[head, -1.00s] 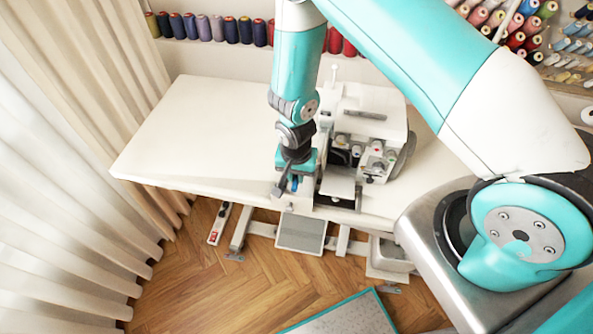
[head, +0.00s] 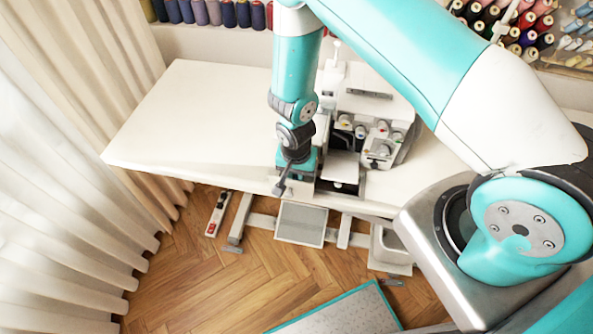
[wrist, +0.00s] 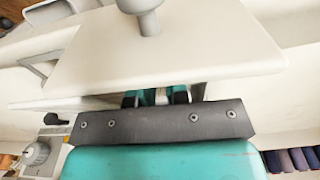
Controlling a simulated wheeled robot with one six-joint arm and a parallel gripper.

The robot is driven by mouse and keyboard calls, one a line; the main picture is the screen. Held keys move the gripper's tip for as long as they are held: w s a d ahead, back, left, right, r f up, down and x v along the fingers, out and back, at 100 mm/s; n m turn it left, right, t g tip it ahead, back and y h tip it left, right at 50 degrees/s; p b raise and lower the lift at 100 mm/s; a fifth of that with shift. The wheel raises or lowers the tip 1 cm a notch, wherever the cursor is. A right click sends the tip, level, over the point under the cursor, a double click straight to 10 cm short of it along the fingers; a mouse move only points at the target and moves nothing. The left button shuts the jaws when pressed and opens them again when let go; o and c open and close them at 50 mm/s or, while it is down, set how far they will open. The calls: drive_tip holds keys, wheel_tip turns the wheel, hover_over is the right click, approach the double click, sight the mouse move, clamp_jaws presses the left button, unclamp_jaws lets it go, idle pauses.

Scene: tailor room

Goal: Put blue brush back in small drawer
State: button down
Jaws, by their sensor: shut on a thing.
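My gripper (head: 292,184) points down at the front edge of the white table, just left of the white sewing machine. In the wrist view the dark fingers (wrist: 157,97) are shut on a thin, pale piece, which I take to be part of the blue brush (wrist: 161,96). Most of the brush is hidden by the gripper. An open, white, box-like drawer (head: 390,247) shows below the table's front edge at the right, apart from my gripper. I cannot tell for certain that this is the small drawer.
The white sewing machine (head: 374,110) stands right of my gripper. The table (head: 190,120) is clear at the left. A grey pedal plate (head: 301,225) and a power strip (head: 217,214) lie below. Curtains hang at the left. A white panel (wrist: 165,50) fills much of the wrist view.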

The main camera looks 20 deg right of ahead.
drive_tip(key=shift+f, duration=0.3)
drive_tip(key=c, duration=1)
unclamp_jaws()
drive_tip(key=shift+c, duration=0.2)
drive_tip(key=shift+r, duration=0.1)
wheel_tip(320, 180, up, 18)
drive_tip(key=b, duration=0.3)
drive_tip(key=s+a+r+n+y, duration=0.2)
drive_tip(key=s+r+n, duration=0.5)
drive_tip(key=s+r, duration=0.2)
drive_tip(key=s+a+r+n+y, duration=0.2)
drive_tip(key=s+r+n, duration=0.5)
drive_tip(key=s+r, duration=0.2)
drive_tip(key=shift+r+y, duration=0.3)
drive_tip(key=shift+r, duration=0.3)
